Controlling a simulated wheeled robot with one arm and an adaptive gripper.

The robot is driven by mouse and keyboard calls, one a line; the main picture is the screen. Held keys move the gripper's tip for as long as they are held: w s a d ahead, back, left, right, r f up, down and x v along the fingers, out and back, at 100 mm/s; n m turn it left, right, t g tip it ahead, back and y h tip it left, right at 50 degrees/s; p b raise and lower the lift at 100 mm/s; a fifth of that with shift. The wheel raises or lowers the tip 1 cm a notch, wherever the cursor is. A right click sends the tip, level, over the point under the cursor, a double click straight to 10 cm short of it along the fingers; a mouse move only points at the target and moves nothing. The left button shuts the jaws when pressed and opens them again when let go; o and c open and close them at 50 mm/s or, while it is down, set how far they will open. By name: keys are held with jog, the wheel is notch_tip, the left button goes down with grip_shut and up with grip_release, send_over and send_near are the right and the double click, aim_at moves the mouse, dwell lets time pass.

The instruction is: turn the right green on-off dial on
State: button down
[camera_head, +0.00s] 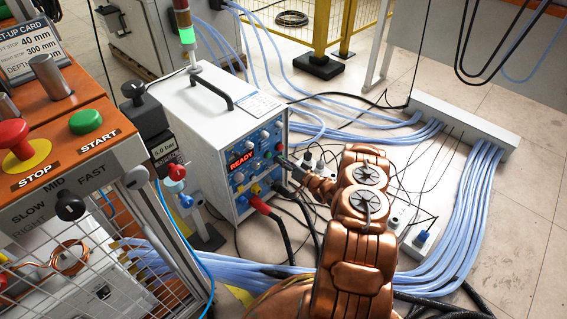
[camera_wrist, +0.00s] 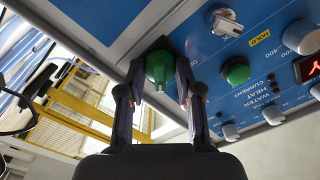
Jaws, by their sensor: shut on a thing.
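The heater is a white box (camera_head: 203,112) with a blue front panel (camera_head: 240,190) and a red READY display (camera_head: 241,161). In the wrist view a green dial (camera_wrist: 159,66) sits between my two fingers at the panel's edge, its narrow grip running down the picture. My gripper (camera_wrist: 158,82) is shut on this dial, a finger on each side. In the head view my gripper (camera_head: 284,160) reaches the panel's right side and hides most of that dial. A second green dial (camera_wrist: 236,72) is beside it, apart from my fingers.
More knobs, including a white one (camera_wrist: 303,37) and a silver switch (camera_wrist: 226,22), are close by on the panel. Cables (camera_head: 262,207) plug in below. A control stand with STOP and START buttons (camera_head: 85,122) is at left. Blue hoses (camera_head: 470,200) cross the floor at right.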

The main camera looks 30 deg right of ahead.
jog(key=shift+m, duration=0.6)
jog(key=c, duration=0.8)
grip_release()
jog(key=shift+s, duration=0.1)
jog(key=v, duration=1.2)
